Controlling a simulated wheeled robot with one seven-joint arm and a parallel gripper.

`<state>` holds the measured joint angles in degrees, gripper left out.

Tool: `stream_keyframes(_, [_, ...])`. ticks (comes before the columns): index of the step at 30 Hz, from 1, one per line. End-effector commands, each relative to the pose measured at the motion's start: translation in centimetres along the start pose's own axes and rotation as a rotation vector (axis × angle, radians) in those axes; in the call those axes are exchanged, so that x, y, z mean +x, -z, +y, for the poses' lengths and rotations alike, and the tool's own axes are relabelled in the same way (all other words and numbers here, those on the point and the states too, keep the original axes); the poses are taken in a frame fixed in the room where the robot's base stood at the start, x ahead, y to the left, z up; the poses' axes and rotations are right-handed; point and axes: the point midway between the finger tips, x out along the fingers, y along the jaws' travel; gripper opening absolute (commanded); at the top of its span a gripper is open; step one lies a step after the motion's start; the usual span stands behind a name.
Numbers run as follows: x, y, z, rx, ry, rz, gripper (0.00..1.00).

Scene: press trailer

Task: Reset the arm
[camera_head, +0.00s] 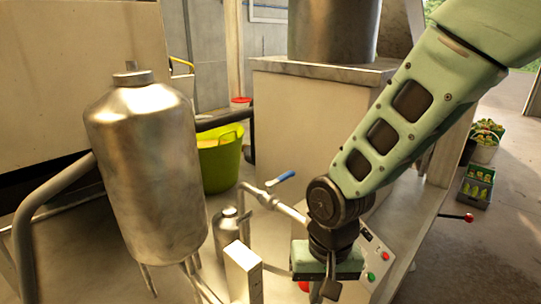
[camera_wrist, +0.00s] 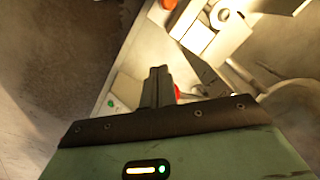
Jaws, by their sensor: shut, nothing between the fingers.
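My arm comes in from the upper right of the head view, green with black joints, and bends down at a black wrist joint. My gripper (camera_head: 331,291) hangs at the bottom of the head view, pointing down, in front of a control panel (camera_head: 378,262) with green and red buttons. In the wrist view my gripper (camera_wrist: 158,72) shows its dark fingers together, with nothing between them. A red button part shows just behind the fingers in the wrist view, partly hidden.
A steel tank (camera_head: 150,165) stands at the left. A pipe with a blue-handled valve (camera_head: 280,179) runs close left of my wrist. A green tub (camera_head: 219,158) stands behind. A red-knobbed lever (camera_head: 468,217) sticks out right. Crates (camera_head: 476,186) stand on open floor at the far right.

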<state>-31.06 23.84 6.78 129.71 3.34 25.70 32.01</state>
Motion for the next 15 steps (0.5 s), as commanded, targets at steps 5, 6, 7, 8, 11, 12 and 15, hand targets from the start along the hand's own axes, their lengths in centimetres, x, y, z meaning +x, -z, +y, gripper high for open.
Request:
stream_keyframes(5, [-0.6,-4.1,1.0,-0.208,0.021,0.005,0.00])
stream_keyframes(6, [-0.7,-5.0,1.3,-0.257,0.022,0.007,0.00])
stream_keyframes(7, [-0.8,-5.7,1.6,-0.293,0.021,0.009,0.00])
stream_keyframes(8, [-0.9,-6.5,1.9,-0.328,0.019,0.010,0.00])
stream_keyframes(11, [-0.9,-8.6,2.9,-0.439,0.011,0.017,0.00])
stream_keyframes(12, [-0.8,-9.4,3.3,-0.478,0.006,0.019,0.00])
stream_keyframes(15, [-0.7,-11.0,4.1,-0.558,-0.008,0.023,0.00])
